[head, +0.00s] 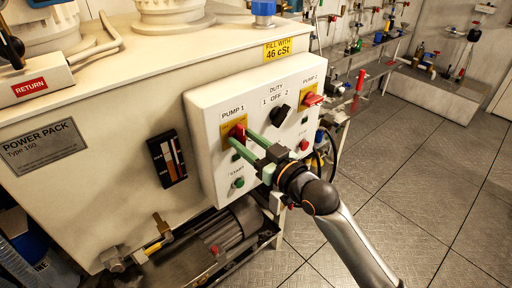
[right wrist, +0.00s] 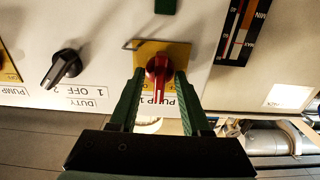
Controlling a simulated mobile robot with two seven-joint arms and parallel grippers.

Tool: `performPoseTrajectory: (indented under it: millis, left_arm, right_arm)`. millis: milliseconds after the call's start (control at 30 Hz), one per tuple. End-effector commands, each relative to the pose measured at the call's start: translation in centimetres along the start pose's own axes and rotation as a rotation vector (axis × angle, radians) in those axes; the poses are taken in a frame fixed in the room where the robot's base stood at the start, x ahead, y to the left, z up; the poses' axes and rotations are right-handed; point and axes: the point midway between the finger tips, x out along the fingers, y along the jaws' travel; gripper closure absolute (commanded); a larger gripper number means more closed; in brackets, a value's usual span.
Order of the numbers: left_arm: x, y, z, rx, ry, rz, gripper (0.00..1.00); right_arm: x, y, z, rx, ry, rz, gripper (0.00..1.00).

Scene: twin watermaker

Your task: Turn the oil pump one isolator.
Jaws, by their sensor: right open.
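The oil pump one isolator is a red rotary handle (head: 237,131) on a yellow plate under the label PUMP 1, at the left of the white control panel (head: 212,170). My right gripper (head: 242,139) is at this handle, its two green fingers open. In the right wrist view the red handle (right wrist: 158,72) sits between the fingertips of the open gripper (right wrist: 159,80), one finger on each side. I cannot tell whether either finger touches it. The handle's grip points down toward the gripper's palm in that upside-down view. My left gripper is not in view.
A black DUTY selector (head: 281,114) and a second red isolator, PUMP 2 (head: 313,99), sit to the right. A green START button (head: 239,183) is below, and a red button (head: 304,145) at the lower right. A level gauge (head: 168,160) is left of the panel. Floor at right is clear.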

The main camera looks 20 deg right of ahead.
Motion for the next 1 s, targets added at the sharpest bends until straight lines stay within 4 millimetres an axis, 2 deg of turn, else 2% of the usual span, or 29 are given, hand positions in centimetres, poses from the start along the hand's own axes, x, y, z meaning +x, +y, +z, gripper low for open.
performPoseTrajectory:
  millis: [167,400,600,800,1000]
  left_arm:
    - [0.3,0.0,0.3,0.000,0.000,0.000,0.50]
    - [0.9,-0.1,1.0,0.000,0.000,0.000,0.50]
    - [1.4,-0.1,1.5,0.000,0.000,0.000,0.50]
    - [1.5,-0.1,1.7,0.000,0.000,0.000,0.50]
    - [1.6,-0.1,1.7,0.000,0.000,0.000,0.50]
  right_arm:
    - [-2.2,0.0,0.3,-0.002,-0.002,-0.001,0.53]
    - [-7.1,0.0,0.4,-0.001,-0.006,0.000,0.53]
    - [-10.3,0.0,0.3,0.000,-0.004,0.000,0.53]
    - [-11.9,0.0,0.2,0.001,-0.003,0.000,0.53]
    - [-12.3,0.0,0.1,0.000,-0.002,0.000,0.53]
